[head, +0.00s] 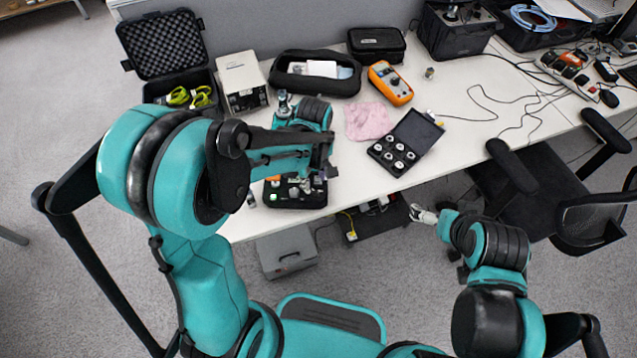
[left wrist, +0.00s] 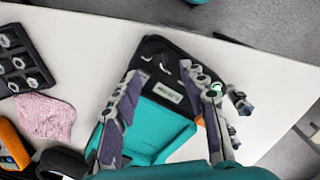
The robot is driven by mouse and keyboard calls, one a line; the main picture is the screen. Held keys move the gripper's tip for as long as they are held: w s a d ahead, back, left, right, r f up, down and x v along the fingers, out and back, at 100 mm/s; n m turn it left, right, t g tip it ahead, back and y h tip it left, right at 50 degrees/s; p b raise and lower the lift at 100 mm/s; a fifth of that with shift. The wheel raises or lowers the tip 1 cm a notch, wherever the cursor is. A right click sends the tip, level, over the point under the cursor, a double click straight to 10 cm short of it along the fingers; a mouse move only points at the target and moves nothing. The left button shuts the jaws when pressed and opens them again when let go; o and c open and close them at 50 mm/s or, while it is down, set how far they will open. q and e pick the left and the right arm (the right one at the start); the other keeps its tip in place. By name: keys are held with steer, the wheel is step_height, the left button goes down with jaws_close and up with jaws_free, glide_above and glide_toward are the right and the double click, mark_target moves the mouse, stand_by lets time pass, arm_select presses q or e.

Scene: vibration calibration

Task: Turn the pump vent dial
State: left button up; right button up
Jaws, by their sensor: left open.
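The pump appears to be the black unit (head: 297,203) at the table's front edge, partly hidden by my left arm. In the left wrist view it is a black-topped unit (left wrist: 152,47) with a pale label, white fittings and a green-lit round part (left wrist: 217,87). I cannot tell which part is the vent dial. My left gripper (head: 304,172) is over the unit; in the left wrist view its open fingers (left wrist: 170,82) span part of it, the right finger close to the green-lit part. Contact cannot be judged. My right gripper (head: 423,214) hangs beyond the table's front edge, away from the unit.
An open black case of round pieces (head: 405,143), a pink cloth (head: 369,121) and an orange multimeter (head: 390,83) lie to the right. A beige box (head: 241,80) and an open hard case (head: 163,46) stand behind left. A chair (head: 540,150) is at right.

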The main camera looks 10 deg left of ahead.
mark_target(315, 192)
arm_select(q)
step_height(315, 192, down, 6)
steer(key=shift+f+b, duration=0.15)
steer(key=shift+b, duration=1)
jaws_close()
